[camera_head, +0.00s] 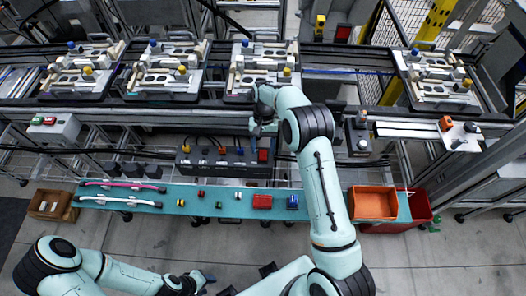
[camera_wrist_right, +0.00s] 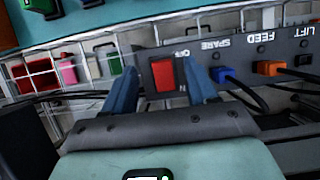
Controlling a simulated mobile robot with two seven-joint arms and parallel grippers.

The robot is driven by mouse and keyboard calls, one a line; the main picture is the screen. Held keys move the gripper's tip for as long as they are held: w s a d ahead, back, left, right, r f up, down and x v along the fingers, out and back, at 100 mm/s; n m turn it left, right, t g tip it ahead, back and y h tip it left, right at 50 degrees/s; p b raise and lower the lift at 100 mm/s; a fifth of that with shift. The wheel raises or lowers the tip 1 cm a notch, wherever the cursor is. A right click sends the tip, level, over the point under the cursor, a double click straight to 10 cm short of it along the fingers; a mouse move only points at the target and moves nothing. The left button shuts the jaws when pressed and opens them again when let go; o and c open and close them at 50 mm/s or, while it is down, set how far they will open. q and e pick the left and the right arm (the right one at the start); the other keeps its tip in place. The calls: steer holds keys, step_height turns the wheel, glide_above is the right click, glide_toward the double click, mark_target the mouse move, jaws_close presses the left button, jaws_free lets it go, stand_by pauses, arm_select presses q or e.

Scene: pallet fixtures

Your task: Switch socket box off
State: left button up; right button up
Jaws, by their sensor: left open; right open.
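The socket box (camera_head: 225,171) is a long dark grey box behind the turquoise shelf. Its red rocker switch (camera_head: 263,156) is at the right end. In the right wrist view the box (camera_wrist_right: 250,60) shows upside down, with the red switch (camera_wrist_right: 163,74) beside the OFF label. My right gripper (camera_head: 261,132) is just beyond the box in the head view. Its open fingers (camera_wrist_right: 162,88) stand either side of the switch in the wrist view; contact cannot be told. My left gripper (camera_head: 205,281) is open and empty, low over the floor, far from the box.
Blue (camera_wrist_right: 228,75) and orange (camera_wrist_right: 272,68) plugs with cables sit in the box beside the switch. The turquoise shelf (camera_head: 175,198) carries small coloured parts and an orange bin (camera_head: 373,203). Pallet fixtures (camera_head: 262,70) line the conveyor behind.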

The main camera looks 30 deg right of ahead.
mark_target(263, 156)
arm_select(q)
steer(key=shift+w+r+p, duration=0.65)
steer(key=shift+w+r, duration=0.15)
steer(key=shift+r, duration=0.15)
arm_select(e)
step_height(263, 156, up, 15)
steer(key=shift+r, duration=0.2)
